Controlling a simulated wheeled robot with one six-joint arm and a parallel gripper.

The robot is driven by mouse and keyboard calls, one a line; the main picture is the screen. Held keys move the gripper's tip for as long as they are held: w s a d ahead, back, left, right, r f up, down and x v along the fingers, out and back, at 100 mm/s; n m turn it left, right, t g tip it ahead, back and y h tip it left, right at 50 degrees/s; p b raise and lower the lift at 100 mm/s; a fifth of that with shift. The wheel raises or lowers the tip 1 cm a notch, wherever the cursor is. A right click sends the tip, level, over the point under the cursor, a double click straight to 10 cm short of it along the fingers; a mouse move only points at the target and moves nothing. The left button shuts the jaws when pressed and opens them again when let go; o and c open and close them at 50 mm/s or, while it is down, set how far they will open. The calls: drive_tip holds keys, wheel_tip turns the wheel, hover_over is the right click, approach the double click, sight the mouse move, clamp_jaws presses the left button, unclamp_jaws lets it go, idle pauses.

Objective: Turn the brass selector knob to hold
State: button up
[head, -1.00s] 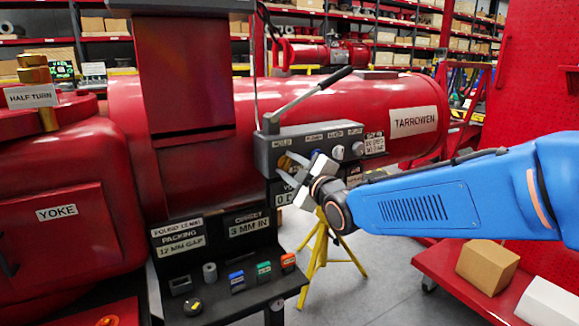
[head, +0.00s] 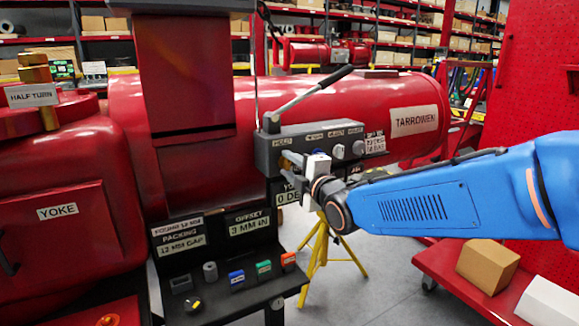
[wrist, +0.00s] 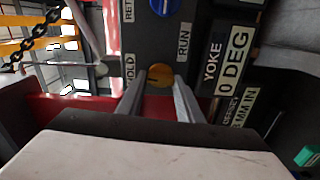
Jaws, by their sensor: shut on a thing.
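The brass selector knob (head: 287,161) is on the front of the dark control block (head: 266,150), at its left end in the head view. In the wrist view the knob (wrist: 159,75) lies between my two fingertips, with a label ending in "LD" on its left and "RUN" on its right. My gripper (wrist: 160,84) is shut on the knob, one finger on each side. In the head view my gripper (head: 288,168) covers part of the knob. I cannot tell where the knob points.
A blue knob (wrist: 165,5) sits close by on the same block. Pale knobs (head: 338,151) are to the right, and a long lever (head: 310,92) rises above. A dark shelf (head: 225,300) with small coloured blocks stands below. A yellow tripod (head: 318,255) is behind.

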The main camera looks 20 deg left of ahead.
drive_tip(key=shift+f, duration=0.1)
drive_tip(key=o, duration=1.1)
drive_tip(key=shift+s+d, duration=0.1)
drive_tip(key=shift+d, duration=0.05)
drive_tip(key=v, duration=1.7)
drive_tip(key=shift+s, duration=0.15)
drive_tip(key=shift+d, duration=0.1)
